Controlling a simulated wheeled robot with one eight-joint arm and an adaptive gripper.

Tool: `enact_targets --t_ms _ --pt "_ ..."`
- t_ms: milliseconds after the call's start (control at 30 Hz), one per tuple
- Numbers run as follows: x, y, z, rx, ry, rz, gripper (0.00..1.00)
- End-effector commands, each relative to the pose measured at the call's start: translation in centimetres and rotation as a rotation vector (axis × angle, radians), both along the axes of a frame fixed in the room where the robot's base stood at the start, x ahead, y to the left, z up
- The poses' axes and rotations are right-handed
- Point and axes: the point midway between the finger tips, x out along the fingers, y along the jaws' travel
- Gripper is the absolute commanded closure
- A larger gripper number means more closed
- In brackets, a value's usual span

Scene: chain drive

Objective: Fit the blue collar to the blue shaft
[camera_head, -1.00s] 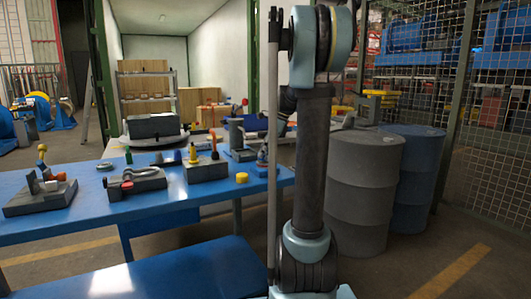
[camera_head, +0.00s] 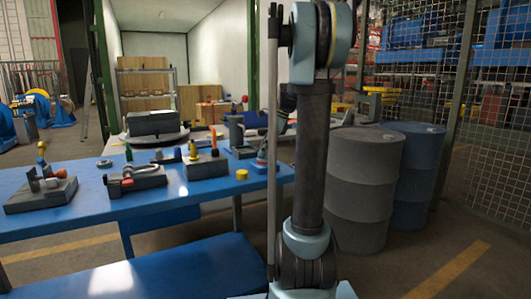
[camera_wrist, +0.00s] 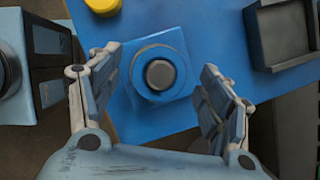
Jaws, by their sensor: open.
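In the wrist view, a grey round post (camera_wrist: 160,73) stands upright on a square blue base (camera_wrist: 174,43), with a round blue rim about it. I cannot tell whether that rim is the blue collar or part of the base. My gripper (camera_wrist: 157,62) is open, its fingers on either side of the post and apart from it, with nothing held. In the head view, a small blue piece with a pointed top (camera_head: 262,158) stands near the right end of the table; it may be the blue shaft. I cannot pick out a separate blue collar for sure.
The blue table (camera_head: 75,215) carries several grey fixtures with coloured pegs, and a yellow cap (camera_head: 241,175) that also shows in the wrist view (camera_wrist: 103,5). A grey tray (camera_wrist: 282,30) lies at the wrist view's right. Grey (camera_head: 360,185) and blue drums (camera_head: 415,165) stand right of the table.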

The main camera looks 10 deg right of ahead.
Motion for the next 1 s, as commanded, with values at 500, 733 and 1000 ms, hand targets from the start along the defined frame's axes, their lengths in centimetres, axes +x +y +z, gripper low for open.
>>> enact_targets --t_ms 500,733,1000 --pt "-0.6 -3.3 8.0 0.0 0.001 -0.002 0.28" --pt "-0.7 -4.2 10.2 0.0 0.002 -0.001 0.28" --pt "-0.8 -4.4 10.6 0.0 0.001 -0.001 0.28"
